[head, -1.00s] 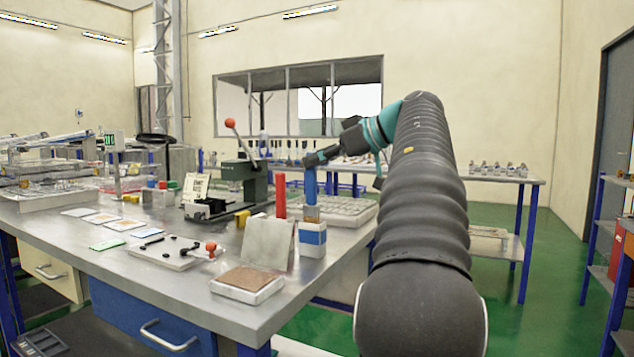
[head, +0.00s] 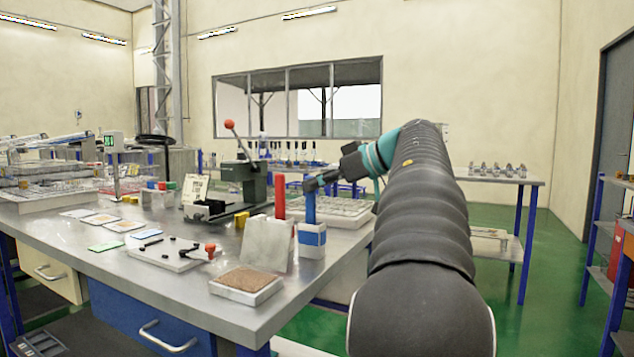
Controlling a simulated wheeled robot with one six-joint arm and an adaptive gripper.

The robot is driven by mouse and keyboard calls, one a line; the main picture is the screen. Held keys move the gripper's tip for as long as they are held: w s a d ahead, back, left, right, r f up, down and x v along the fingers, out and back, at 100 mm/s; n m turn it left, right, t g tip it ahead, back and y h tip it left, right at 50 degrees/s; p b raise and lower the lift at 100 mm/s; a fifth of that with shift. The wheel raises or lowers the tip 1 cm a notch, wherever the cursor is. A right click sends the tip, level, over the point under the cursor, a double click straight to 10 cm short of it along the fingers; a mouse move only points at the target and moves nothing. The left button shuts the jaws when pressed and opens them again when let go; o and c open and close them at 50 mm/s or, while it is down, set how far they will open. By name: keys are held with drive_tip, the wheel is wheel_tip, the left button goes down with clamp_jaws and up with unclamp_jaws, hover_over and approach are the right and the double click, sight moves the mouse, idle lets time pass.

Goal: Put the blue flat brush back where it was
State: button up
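The blue flat brush (head: 310,207) stands upright, its blue handle showing above a white holder with a blue band (head: 312,241) near the table's right edge. Its bristles are hidden, seemingly inside the holder. My gripper (head: 313,184) is at the top of the handle, coming in from the right, and appears shut on it. The fingers are small and dark, so their exact grip is hard to see.
A red upright handle (head: 280,196) and a tilted grey plate (head: 266,243) stand just left of the holder. A brown-topped block (head: 246,284) lies in front. A lever press (head: 246,175) and a parts tray (head: 345,211) stand behind.

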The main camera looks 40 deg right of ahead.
drive_tip(key=shift+o, duration=1.4)
drive_tip(key=shift+r, duration=0.1)
drive_tip(key=v, duration=1.2)
